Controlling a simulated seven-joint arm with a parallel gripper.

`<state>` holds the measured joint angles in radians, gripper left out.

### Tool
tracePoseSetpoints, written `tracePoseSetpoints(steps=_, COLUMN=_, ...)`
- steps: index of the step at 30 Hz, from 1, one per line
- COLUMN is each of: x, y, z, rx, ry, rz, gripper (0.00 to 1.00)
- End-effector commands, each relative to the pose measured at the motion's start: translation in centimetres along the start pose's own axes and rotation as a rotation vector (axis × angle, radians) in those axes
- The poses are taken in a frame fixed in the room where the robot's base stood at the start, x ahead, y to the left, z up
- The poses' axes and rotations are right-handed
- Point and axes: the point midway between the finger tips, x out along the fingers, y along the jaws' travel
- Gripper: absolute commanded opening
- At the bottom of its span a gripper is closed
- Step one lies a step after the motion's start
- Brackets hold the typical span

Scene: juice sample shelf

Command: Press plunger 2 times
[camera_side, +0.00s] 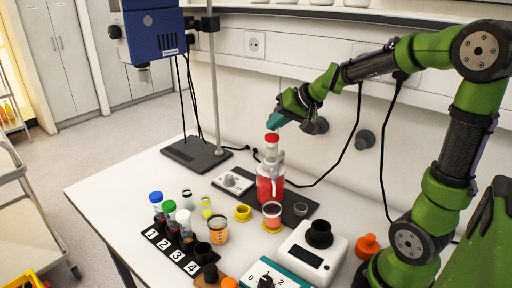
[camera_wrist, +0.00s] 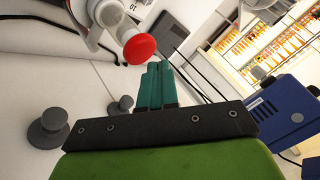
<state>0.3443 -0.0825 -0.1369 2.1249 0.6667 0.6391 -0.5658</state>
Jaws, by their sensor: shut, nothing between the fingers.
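The plunger is a red round cap (camera_side: 272,138) on top of a clear dispenser bottle (camera_side: 270,185) filled with red liquid. In the wrist view the red plunger cap (camera_wrist: 139,49) shows just beyond my fingertips. My gripper (camera_side: 274,120) has teal fingers and is above the cap, with a small gap visible in the side view. The fingers are together and empty; they also show in the wrist view (camera_wrist: 158,68). A clear cup (camera_side: 272,212) with reddish contents stands in front of the bottle.
Capped tubes (camera_side: 157,203) stand by a numbered black strip (camera_side: 172,251) at the left. A beaker with orange liquid (camera_side: 218,230), a white device with a black cup (camera_side: 311,254) and a teal dial box (camera_side: 275,277) are in front. A stand pole (camera_side: 214,90) rises behind.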

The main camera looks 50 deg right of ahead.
Motion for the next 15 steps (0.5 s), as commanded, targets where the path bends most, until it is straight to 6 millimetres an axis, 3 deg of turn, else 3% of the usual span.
tracePoseSetpoints(steps=9, x=-0.1, y=-0.1, z=-0.2, rx=-0.001, ry=0.003, rz=-0.001, gripper=0.00)
tracePoseSetpoints(steps=15, x=-1.4, y=-1.0, z=-1.1, rx=-0.003, ry=0.005, rz=-0.002, gripper=0.00)
